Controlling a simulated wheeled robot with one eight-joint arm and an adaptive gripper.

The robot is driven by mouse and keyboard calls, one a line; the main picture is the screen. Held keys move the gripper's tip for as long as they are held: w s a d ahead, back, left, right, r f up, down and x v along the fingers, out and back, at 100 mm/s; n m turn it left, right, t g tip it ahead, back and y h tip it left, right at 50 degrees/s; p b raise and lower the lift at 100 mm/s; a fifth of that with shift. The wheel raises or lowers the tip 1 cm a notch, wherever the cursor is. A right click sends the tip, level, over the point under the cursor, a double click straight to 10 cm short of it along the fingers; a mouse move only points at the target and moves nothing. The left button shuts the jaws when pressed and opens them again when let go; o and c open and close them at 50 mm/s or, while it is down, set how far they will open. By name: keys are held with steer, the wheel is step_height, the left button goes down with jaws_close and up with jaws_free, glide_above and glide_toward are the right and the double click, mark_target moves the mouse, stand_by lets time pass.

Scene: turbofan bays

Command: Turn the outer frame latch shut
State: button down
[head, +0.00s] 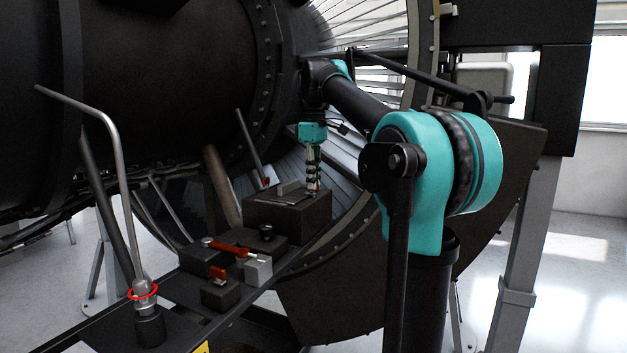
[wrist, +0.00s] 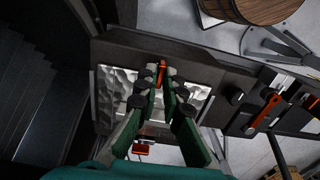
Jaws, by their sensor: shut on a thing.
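My gripper (wrist: 162,90) points down with both green, black-padded fingers closed on a narrow orange latch handle (wrist: 161,73). The handle lies between the fingertips, so most of it and its pivot are hidden. In the head view my gripper (head: 313,186) is low over the top of a large dark block (head: 285,217). The handle's angle to its frame is hard to tell. Another orange bar (head: 228,248) lies across smaller dark blocks at the front left; it also shows at the right in the wrist view (wrist: 262,113).
A bent grey rod (head: 123,180) rises from a red-ringed base (head: 142,291) at the front left. A small red piece (head: 218,273) and a light grey block (head: 258,268) sit near the orange bar. The big dark engine casing (head: 130,90) stands behind.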

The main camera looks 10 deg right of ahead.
steer(key=c, duration=1.7)
jaws_free()
step_height(320, 180, up, 12)
steer(key=shift+s, duration=0.1)
